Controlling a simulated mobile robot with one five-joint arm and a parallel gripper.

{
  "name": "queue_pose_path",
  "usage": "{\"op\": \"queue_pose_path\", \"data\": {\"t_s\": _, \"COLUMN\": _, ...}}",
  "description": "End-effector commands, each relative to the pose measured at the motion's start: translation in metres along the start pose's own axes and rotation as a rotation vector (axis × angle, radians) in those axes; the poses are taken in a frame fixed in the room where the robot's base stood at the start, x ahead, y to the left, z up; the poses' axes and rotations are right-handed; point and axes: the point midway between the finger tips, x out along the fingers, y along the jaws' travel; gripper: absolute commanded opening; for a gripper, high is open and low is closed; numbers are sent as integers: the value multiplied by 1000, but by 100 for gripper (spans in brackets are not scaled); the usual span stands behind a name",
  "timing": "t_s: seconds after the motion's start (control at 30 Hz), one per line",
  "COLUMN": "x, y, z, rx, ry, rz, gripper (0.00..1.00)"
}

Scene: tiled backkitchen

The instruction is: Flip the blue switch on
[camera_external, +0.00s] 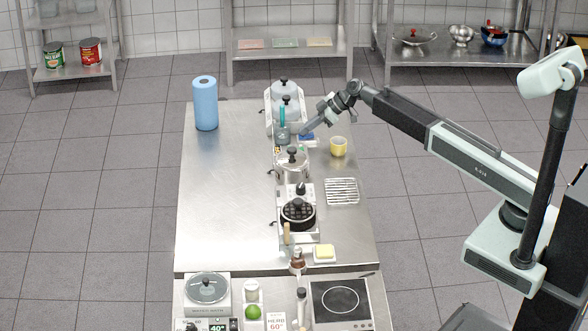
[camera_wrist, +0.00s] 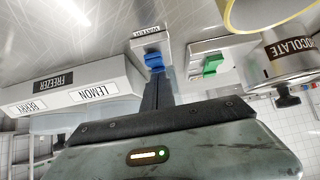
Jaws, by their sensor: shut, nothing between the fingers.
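The blue switch (camera_wrist: 154,61) sits on a pale plate labelled WATER (camera_wrist: 150,40) in the upper middle of the wrist view. My gripper (camera_wrist: 156,80) is shut and empty, and its dark fingertips point at the switch's near edge. The tips overlap that edge in the picture; I cannot tell whether they touch it. In the external view my gripper (camera_external: 305,134) reaches down to a small blue patch (camera_external: 307,140) on the steel table, partly hidden by the fingers. I cannot tell which way the switch is set.
A green switch (camera_wrist: 212,64) stands right of the blue one. A CHOCOLATE-labelled metal container (camera_wrist: 286,50) and a yellow cup (camera_external: 338,146) are close by. A FREEZER box (camera_wrist: 75,85) stands left in the wrist view. A lidded pot (camera_external: 291,166) and wire rack (camera_external: 342,191) are on the table.

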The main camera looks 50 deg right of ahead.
Motion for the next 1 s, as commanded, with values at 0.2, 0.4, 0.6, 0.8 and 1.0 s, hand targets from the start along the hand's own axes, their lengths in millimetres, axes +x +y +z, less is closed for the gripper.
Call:
{"op": "queue_pose_path", "data": {"t_s": 0.2, "x": 8, "y": -1, "z": -9, "rx": -1, "ry": 4, "rz": -2, "gripper": 0}}
{"op": "queue_pose_path", "data": {"t_s": 0.4, "x": 7, "y": -1, "z": -9, "rx": 0, "ry": 4, "rz": -1, "gripper": 0}}
{"op": "queue_pose_path", "data": {"t_s": 0.6, "x": 3, "y": -1, "z": -14, "rx": 0, "ry": 3, "rz": -1, "gripper": 0}}
{"op": "queue_pose_path", "data": {"t_s": 0.8, "x": -14, "y": -1, "z": -38, "rx": -1, "ry": 3, "rz": -1, "gripper": 0}}
{"op": "queue_pose_path", "data": {"t_s": 1.0, "x": -55, "y": -2, "z": -56, "rx": 1, "ry": 4, "rz": 0, "gripper": 0}}
